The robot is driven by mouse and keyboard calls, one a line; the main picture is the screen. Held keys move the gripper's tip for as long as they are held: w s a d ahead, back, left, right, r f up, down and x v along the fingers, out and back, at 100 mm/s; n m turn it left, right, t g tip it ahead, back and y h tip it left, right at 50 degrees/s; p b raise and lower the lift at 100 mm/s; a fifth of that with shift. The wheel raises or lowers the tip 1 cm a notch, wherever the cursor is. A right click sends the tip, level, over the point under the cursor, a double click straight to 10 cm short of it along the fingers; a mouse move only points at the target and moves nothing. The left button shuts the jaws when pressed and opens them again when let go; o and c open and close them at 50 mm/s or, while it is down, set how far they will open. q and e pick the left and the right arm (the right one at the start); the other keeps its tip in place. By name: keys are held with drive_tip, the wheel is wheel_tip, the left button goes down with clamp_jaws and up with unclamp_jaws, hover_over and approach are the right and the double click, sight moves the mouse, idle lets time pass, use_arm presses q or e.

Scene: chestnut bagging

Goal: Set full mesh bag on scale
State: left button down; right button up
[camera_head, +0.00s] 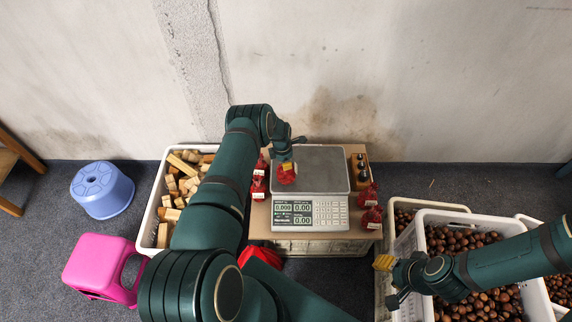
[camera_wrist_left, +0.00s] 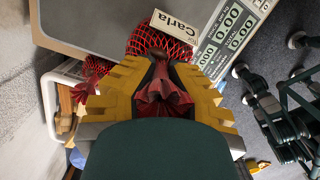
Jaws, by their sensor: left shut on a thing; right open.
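A red mesh bag (camera_head: 287,176) with a white label hangs at the left edge of the scale's steel plate (camera_head: 322,168). My left gripper (camera_head: 288,165) is shut on its gathered neck. In the left wrist view the yellow fingers (camera_wrist_left: 160,90) pinch the dark red neck, and the mesh body (camera_wrist_left: 150,42) and its label "Carla" show beyond them. Whether the bag touches the plate cannot be told. The scale's display (camera_head: 295,208) appears to read zeros. My right gripper (camera_head: 384,276) is open and empty beside the chestnut crate.
Other red bags stand left of the scale (camera_head: 258,188) and right of it (camera_head: 368,196). A wooden block holder (camera_head: 360,170) is at the right. A white crate of wood blocks (camera_head: 152,215), blue stool (camera_head: 102,190), pink stool (camera_head: 98,265) and chestnut crates (camera_head: 424,222) surround the stand.

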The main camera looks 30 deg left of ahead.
use_arm(q)
drive_tip(key=shift+f, duration=0.15)
drive_tip(key=shift+f, duration=0.1)
drive_tip(key=c, duration=1.1)
unclamp_jaws()
drive_tip(key=shift+c, duration=0.2)
